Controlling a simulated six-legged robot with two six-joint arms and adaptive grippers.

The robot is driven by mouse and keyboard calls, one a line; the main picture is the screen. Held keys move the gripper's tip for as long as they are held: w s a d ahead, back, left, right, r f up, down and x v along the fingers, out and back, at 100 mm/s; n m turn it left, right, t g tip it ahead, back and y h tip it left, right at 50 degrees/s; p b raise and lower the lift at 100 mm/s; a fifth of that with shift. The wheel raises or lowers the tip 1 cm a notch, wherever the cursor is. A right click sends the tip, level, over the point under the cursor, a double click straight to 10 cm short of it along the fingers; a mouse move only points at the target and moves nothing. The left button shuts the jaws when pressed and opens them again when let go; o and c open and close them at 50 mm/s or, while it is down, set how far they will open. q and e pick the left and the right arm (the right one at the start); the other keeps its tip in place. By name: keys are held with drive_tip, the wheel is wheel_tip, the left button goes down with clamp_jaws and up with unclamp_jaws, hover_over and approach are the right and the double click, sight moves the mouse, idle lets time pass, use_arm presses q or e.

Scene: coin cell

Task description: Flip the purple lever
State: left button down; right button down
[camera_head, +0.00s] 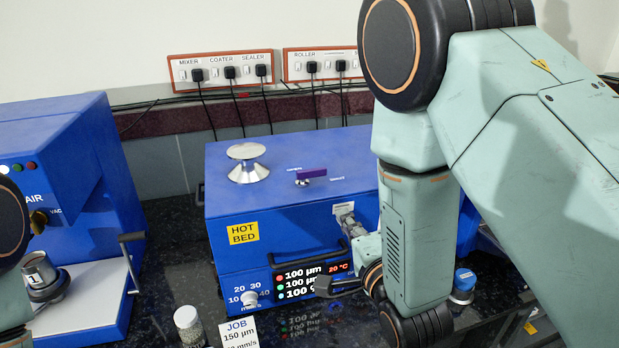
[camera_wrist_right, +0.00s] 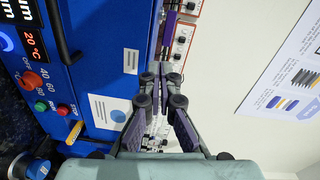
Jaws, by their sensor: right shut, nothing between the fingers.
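The purple lever (camera_head: 311,173) lies on top of the blue hot bed machine (camera_head: 290,212), on a small silver pivot between two small labels too small to read. My right gripper (camera_head: 345,214) is in front of the machine's upper right front, below and to the right of the lever. It is apart from the lever. In the right wrist view its fingers (camera_wrist_right: 160,80) are shut with nothing between them; I cannot pick out the lever for certain there. My left gripper is out of view; only part of my left arm shows at the left edge.
A silver knob (camera_head: 248,163) stands on the machine top, left of the lever. A black handle (camera_head: 305,252) and a display sit on its front. Another blue machine (camera_head: 60,190) stands left. Sockets with cables (camera_head: 221,67) line the wall. The machine top around the lever is clear.

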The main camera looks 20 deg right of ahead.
drive_tip(key=m+p, duration=0.1)
drive_tip(key=m, duration=0.1)
approach(317, 172)
drive_tip(key=shift+t, duration=0.3)
drive_tip(key=w, duration=0.3)
drive_tip(key=w+p, duration=0.1)
drive_tip(key=w, duration=0.1)
drive_tip(key=shift+w+d+f, duration=0.1)
drive_tip(key=shift+f, duration=0.2)
drive_tip(key=shift+w+a+r, duration=0.1)
drive_tip(key=shift+w+a, duration=0.2)
drive_tip(key=shift+w, duration=0.4)
drive_tip(key=shift+w+d+f, duration=0.2)
drive_tip(key=shift+d, duration=0.1)
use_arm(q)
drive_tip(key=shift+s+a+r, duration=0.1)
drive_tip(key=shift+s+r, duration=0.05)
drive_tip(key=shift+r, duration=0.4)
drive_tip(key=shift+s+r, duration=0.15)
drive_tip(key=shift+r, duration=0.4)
use_arm(e)
drive_tip(key=shift+s+a+r, duration=0.1)
drive_tip(key=shift+a+r, duration=0.05)
drive_tip(key=shift+a, duration=0.05)
